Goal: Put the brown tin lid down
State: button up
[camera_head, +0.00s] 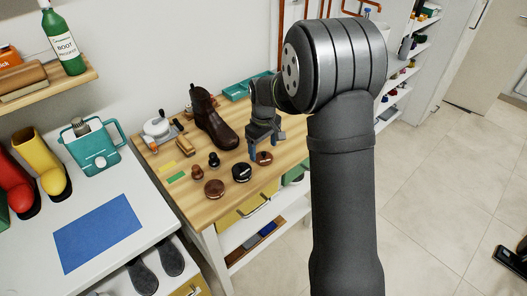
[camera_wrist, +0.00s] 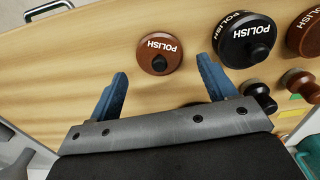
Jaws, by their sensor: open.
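A round brown POLISH lid with a small dark knob (camera_wrist: 159,45) lies on the wooden bench, just beyond my fingertips in the wrist view. It also shows in the head view (camera_head: 265,159), beside and partly below my gripper (camera_head: 266,150). I cannot tell whether a tin is under it. My gripper, also in the wrist view (camera_wrist: 162,68), is open with its two blue fingers apart and nothing held between them. A second brown polish tin (camera_head: 214,189) stands further left in the head view; it is cut off at the edge of the wrist view (camera_wrist: 306,36).
A black polish tin (camera_head: 242,173) stands between the two brown ones. Two small knobbed daubers (camera_head: 213,160), a brown boot (camera_head: 213,122) and green and yellow cards (camera_head: 176,177) are on the bench (camera_head: 190,205). The bench's front edge is close to the near brown lid.

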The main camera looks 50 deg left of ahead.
notch_tip(320, 180, up, 10)
jog(key=shift+f, duration=0.25)
notch_tip(320, 180, down, 12)
jog(key=shift+f, duration=0.1)
notch_tip(320, 180, up, 2)
jog(key=shift+r, duration=0.95)
